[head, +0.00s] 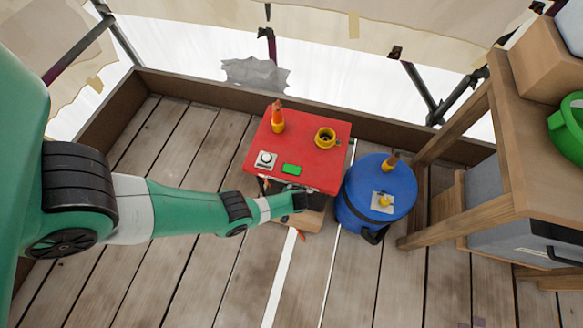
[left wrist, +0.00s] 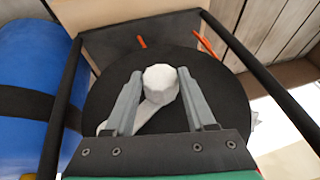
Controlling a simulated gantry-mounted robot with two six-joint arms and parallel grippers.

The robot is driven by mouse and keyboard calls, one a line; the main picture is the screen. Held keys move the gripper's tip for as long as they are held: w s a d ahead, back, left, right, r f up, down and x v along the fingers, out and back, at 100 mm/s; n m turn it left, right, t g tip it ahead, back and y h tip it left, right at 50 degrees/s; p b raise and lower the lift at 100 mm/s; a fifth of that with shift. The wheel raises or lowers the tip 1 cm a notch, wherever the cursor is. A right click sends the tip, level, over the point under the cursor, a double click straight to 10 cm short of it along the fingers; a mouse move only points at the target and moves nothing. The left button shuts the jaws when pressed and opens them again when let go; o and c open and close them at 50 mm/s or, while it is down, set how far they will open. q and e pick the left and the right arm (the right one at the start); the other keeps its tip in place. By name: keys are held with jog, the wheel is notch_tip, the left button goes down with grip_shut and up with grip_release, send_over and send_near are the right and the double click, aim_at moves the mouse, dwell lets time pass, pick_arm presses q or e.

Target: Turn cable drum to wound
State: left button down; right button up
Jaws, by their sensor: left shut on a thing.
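The cable drum's round black face (left wrist: 222,92) fills the middle of the left wrist view, inside a dark tube frame. A pale crank arm (left wrist: 150,115) runs on it from the lower left up to a white faceted knob (left wrist: 161,77). My left gripper (left wrist: 160,84) is shut on this knob, one grey finger on each side. In the head view my left gripper (head: 300,200) is at the front of the red-topped box (head: 305,150), just below its top edge. There the box top and my arm hide the drum face and crank. My right gripper is not in view.
The red top carries a dial (head: 265,160), a green patch (head: 292,169) and two yellow fittings. A blue drum (head: 365,215) stands close on the right, beside a wooden bench (head: 505,190). Plank floor (head: 190,275) is clear in front and left.

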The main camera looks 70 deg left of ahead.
pick_arm(q)
jog(key=shift+s+a+f+n+t+h+p, duration=0.15)
jog(key=shift+n+t+h+p, duration=0.1)
jog(key=shift+t+h, duration=0.5)
jog(key=shift+s+a+r+n+t+h+p, duration=0.1)
jog(key=shift+n+t+h+p, duration=0.15)
jog(key=shift+t, duration=0.8)
jog(key=shift+s+a+f+n+t+h+p, duration=0.1)
jog(key=shift+s+n+t+h, duration=0.1)
jog(key=shift+t+h, duration=0.55)
jog(key=shift+d+t, duration=0.1)
jog(key=shift+t, duration=0.15)
jog(key=shift+c, duration=1.1)
grip_release()
